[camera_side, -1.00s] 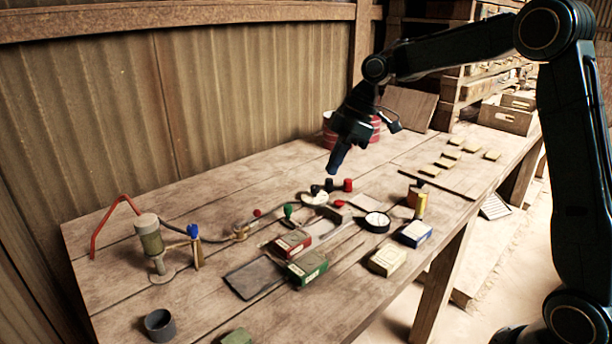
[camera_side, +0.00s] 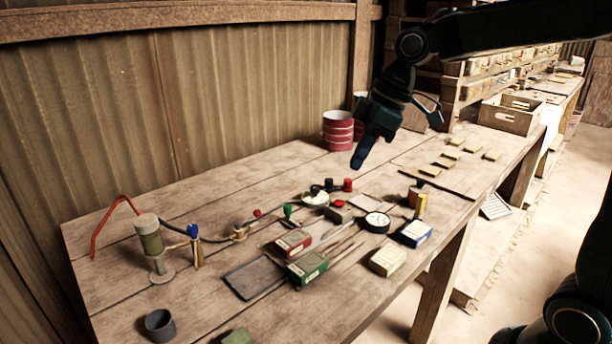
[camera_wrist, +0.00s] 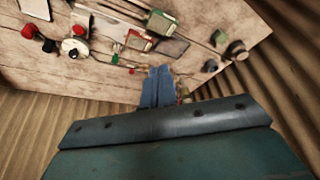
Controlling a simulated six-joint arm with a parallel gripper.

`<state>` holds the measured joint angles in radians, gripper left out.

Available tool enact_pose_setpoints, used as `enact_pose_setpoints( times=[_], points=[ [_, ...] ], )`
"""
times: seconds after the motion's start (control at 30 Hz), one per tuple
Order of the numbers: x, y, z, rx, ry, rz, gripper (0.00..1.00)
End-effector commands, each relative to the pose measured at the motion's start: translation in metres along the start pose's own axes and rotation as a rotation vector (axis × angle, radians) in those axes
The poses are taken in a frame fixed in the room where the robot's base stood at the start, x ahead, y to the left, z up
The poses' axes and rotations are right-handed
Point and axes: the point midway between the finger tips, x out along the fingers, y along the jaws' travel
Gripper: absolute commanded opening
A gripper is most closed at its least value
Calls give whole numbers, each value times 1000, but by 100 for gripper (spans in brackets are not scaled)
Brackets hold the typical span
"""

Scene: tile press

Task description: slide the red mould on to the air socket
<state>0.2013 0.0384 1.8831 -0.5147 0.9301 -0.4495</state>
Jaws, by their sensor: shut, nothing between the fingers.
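The red mould (camera_side: 293,243) is a small block with red sides and a pale top, lying on the bench beside a green mould (camera_side: 307,267). In the wrist view the red mould (camera_wrist: 138,40) also lies next to the green one (camera_wrist: 161,23). My gripper (camera_side: 358,164) is shut and empty, above the back of the bench, up and to the right of the red mould and well apart from it. Its blue fingers (camera_wrist: 157,88) are together in the wrist view. I cannot tell which fitting along the hose line is the air socket.
A pump-like cylinder (camera_side: 151,240) and a blue valve (camera_side: 193,231) stand left. A red striped drum (camera_side: 338,131) is behind.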

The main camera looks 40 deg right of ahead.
Motion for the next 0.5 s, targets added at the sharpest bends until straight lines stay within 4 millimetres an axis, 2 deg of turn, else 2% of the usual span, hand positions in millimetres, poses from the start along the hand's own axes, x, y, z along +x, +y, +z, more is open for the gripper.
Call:
enact_pose_setpoints(
  times=[0.2, 0.5],
  points=[
    [-9, -13, 7, 45, 2, 26, 0],
    [-12, -18, 11, 70, 2, 38, 0]
  ],
)
